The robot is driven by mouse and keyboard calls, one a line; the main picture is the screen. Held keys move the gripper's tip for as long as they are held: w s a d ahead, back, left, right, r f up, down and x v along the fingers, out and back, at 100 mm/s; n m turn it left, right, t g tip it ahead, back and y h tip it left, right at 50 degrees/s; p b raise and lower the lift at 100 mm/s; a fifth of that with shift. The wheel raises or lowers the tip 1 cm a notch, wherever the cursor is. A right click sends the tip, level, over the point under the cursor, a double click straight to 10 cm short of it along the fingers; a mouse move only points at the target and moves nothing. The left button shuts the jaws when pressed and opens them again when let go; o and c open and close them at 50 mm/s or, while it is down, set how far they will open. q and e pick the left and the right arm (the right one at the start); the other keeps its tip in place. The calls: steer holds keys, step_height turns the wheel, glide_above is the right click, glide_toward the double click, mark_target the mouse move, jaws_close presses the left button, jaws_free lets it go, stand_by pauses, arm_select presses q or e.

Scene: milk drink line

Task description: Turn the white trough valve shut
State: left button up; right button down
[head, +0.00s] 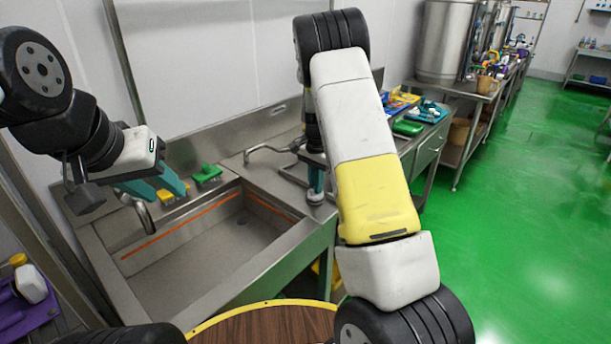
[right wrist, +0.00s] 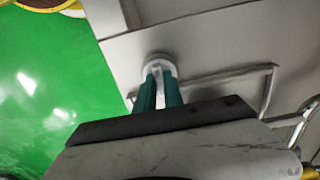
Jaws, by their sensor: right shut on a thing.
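The white trough valve (right wrist: 158,60) is a round pale knob on the steel counter, seen in the right wrist view. My right gripper (right wrist: 160,90) is shut on it, with one teal finger on each side. In the head view the right gripper (head: 316,184) points straight down, and the valve (head: 315,198) shows just under its fingertips. The fingers and arm hide part of the knob. My left gripper (head: 166,188) hangs over the trough's left back edge, its two teal fingers apart and empty. The steel trough (head: 220,255) lies below, with an orange line along its inner walls.
A bent steel spout (head: 265,150) stands left of my right gripper. Green (head: 207,174) and yellow (head: 172,192) brushes lie on the trough's back ledge near my left gripper. Trays and a green block (head: 407,127) are on the counter behind. Green floor is open at right.

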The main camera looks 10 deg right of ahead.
steer(key=c, duration=1.5)
jaws_free()
steer(key=shift+o, duration=0.2)
step_height(320, 180, up, 8)
steer(key=shift+f, duration=0.2)
steer(key=shift+r, duration=0.15)
